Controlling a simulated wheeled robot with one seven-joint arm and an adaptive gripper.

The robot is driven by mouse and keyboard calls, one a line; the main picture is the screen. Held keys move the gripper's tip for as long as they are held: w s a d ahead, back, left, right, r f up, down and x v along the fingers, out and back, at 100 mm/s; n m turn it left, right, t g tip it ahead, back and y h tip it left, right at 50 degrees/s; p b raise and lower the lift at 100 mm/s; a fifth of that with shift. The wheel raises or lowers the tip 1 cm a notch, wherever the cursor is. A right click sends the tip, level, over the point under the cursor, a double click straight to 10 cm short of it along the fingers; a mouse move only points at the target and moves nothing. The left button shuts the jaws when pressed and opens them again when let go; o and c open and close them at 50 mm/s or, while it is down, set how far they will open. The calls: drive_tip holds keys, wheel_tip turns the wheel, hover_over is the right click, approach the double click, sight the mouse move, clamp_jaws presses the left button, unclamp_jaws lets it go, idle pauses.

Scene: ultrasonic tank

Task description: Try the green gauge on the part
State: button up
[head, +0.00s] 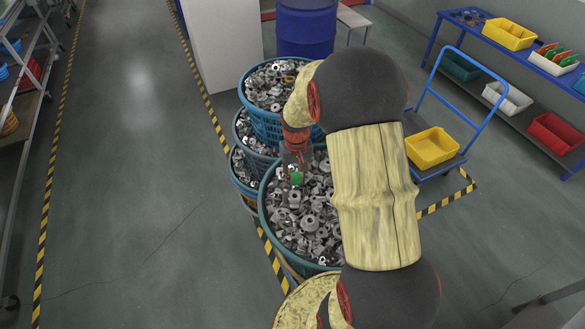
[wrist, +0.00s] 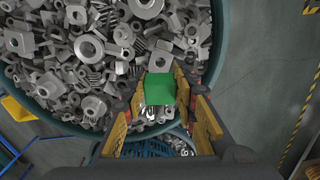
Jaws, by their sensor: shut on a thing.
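The green gauge (head: 296,178) shows as a small green block at the tip of my gripper (head: 294,163), above a large teal basket (head: 263,212). In the wrist view the green gauge (wrist: 160,89) sits between the two fingers of my gripper (wrist: 160,80), which are shut on it. Grey metal parts (head: 310,215) of many shapes fill the basket and also fill much of the wrist view (wrist: 85,50). I cannot tell which one is the part for the gauge, or whether the gauge touches any of them.
More baskets of metal parts stand behind, one blue (head: 265,125). A blue drum (head: 306,30) is at the back. A blue cart (head: 440,160) with a yellow bin (head: 431,147) is at right. A white bin (head: 553,62) holds orange and green pieces.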

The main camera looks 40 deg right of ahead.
sight(296, 184)
drive_tip(key=shift+s+a+f+b, duration=0.1)
drive_tip(key=shift+s+f+b, duration=0.05)
drive_tip(key=shift+f+b, duration=1.75)
drive_tip(key=shift+f, duration=1.2)
drive_tip(key=shift+f+b, duration=0.7)
drive_tip(key=shift+f, duration=0.4)
drive_tip(key=shift+r, duration=0.2)
drive_tip(key=shift+r+p, duration=1.4)
drive_tip(key=shift+r, duration=0.75)
drive_tip(key=shift+r+p, duration=1.25)
drive_tip(key=shift+r, duration=0.8)
drive_tip(key=shift+f, duration=0.15)
